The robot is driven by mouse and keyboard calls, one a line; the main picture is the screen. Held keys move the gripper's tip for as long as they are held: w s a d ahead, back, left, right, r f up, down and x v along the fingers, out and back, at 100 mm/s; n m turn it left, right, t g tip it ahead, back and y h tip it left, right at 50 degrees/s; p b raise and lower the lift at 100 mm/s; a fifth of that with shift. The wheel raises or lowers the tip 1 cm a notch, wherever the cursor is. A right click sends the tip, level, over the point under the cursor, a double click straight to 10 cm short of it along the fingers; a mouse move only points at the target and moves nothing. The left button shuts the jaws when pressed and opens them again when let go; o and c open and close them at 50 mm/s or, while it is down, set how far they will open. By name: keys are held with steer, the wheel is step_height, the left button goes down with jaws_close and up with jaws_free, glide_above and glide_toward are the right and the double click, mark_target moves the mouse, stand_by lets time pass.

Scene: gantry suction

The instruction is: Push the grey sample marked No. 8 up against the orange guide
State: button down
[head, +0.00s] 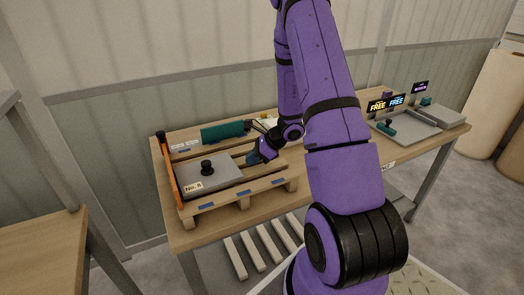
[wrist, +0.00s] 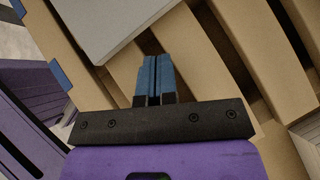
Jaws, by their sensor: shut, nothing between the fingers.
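The grey sample marked No. 8 (head: 215,180) is a flat grey slab with a black knob on top, lying on a wooden pallet (head: 240,199). The orange guide (head: 167,170) stands upright along the pallet's left edge. The sample's left side is close to the guide; I cannot tell whether they touch. My gripper (head: 254,159) is shut and empty, low over the pallet at the sample's right side. In the wrist view its blue fingers (wrist: 156,75) are together, just short of the slab's edge (wrist: 105,25); contact is not clear.
A grey tray (head: 408,127) with green-handled items and small lit signs (head: 396,100) stand at the table's right. Gaps run between the pallet slats.

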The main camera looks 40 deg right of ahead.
mark_target(231, 162)
steer(key=shift+w+a+r, duration=0.15)
steer(key=shift+w+a, duration=1.15)
steer(key=shift+a, duration=0.1)
steer(key=shift+a, duration=0.1)
steer(key=shift+w+a, duration=0.6)
steer(key=shift+a, duration=0.05)
